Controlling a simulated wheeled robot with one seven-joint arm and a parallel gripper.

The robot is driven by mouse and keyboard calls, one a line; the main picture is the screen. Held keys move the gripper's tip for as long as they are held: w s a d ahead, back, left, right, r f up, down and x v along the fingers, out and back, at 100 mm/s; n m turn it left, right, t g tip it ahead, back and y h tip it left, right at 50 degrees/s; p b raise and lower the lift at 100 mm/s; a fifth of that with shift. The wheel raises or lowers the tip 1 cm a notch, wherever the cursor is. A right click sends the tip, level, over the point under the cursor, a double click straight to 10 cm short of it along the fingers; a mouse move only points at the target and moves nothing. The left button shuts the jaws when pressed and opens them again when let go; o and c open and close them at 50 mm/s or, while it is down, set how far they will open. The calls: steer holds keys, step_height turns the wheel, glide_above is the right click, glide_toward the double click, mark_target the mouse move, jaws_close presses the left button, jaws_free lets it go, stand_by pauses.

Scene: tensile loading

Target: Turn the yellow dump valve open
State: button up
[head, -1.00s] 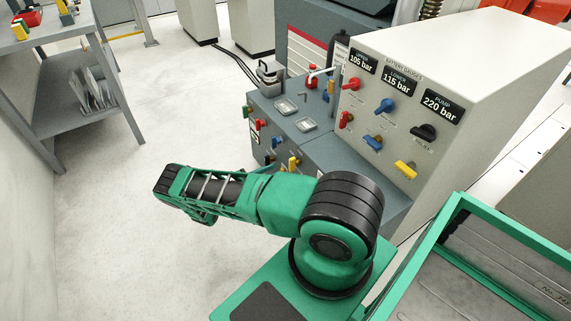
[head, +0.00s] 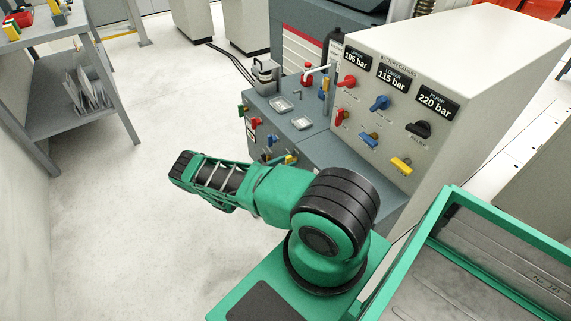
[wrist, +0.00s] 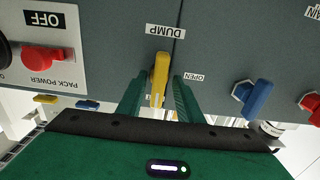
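The yellow dump valve handle (wrist: 160,75) sticks out from a grey panel under a DUMP label in the wrist view, which shows the panel upside down. My gripper (wrist: 160,98) has its two green fingers on either side of the handle, with narrow gaps visible. It is open and straddles the handle. An OPEN label (wrist: 194,77) sits beside the handle. In the head view the yellow handle (head: 290,158) shows low on the grey cabinet front, partly behind my arm. My gripper is mostly hidden there.
A blue handle (wrist: 254,98) and a red one (wrist: 310,101) sit to one side of the dump handle, the red PACK POWER switch (wrist: 42,58) to the other. A different yellow handle (head: 401,165) is on the upright gauge panel. Open floor lies left of the cabinet.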

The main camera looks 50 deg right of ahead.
steer(key=shift+d, duration=0.1)
jaws_close()
